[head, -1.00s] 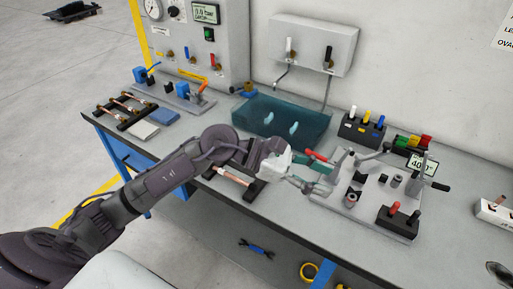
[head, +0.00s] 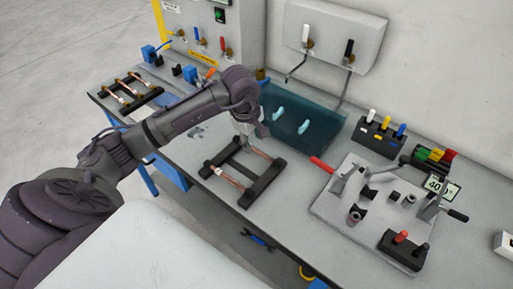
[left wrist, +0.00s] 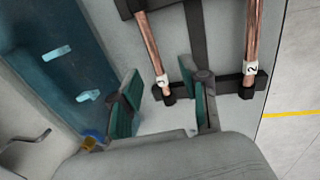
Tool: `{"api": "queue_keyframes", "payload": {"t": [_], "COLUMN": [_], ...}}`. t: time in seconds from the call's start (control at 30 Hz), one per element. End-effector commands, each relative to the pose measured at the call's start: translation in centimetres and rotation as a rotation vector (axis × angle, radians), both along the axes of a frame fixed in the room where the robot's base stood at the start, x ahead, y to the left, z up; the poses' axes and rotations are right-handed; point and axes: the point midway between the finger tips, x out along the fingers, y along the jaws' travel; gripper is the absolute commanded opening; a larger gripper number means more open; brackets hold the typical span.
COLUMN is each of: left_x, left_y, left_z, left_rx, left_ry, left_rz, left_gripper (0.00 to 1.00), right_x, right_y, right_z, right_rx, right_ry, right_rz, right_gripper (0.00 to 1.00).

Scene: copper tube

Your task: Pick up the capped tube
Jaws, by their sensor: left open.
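In the head view, a black rack (head: 262,187) on the bench holds two copper tubes, a near one (head: 229,178) and a far one (head: 257,152). I cannot tell which is capped. My left gripper (head: 246,138) hangs over the rack's far end. My right gripper is not in view.
A teal translucent tray (head: 300,122) stands right behind the rack. A fixture plate (head: 340,208) with clamps and a red handle is to the right. Another rack (head: 130,92) with copper tubes is at far left. The bench's front edge runs close by.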

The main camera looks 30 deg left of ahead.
Motion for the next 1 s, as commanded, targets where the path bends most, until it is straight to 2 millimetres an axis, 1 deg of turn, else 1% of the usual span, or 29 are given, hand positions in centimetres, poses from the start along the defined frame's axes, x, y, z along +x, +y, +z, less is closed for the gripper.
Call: {"api": "queue_keyframes", "payload": {"t": [0.07,0.17,0.23,0.33,0.4,0.53,0.63,0.8,0.87,1.0], "left_x": [0.1,0.2,0.5,1.1,1.4,1.8,1.9,1.9,1.9,1.9], "left_y": [-0.1,-0.1,-0.1,-0.3,-0.3,-0.2,-0.2,-0.2,-0.2,-0.2], "left_z": [-0.7,-1.1,-1.6,-2.8,-3.9,-5.5,-6.0,-6.0,-6.0,-6.0], "left_rx": [-0.002,-0.002,-0.003,-0.005,-0.004,-0.003,-0.002,-0.001,-0.001,-0.001], "left_ry": [0.002,0.001,0.002,0.004,0.004,0.001,-0.001,-0.001,-0.001,-0.001], "left_rz": [0.000,-0.001,0.001,0.002,0.002,0.000,0.000,-0.001,-0.001,-0.001], "left_gripper": [0.46,0.46,0.46,0.46,0.46,0.46,0.46,0.46,0.37,0.14], "right_x": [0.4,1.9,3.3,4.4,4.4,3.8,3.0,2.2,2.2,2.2], "right_y": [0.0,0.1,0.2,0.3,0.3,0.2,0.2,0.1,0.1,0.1], "right_z": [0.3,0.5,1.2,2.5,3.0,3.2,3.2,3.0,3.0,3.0], "right_rx": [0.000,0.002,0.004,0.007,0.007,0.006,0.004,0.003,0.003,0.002], "right_ry": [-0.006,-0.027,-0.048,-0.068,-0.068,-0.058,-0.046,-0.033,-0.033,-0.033], "right_rz": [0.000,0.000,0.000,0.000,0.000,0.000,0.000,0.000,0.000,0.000], "right_gripper": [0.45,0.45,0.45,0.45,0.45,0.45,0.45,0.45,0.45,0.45]}}
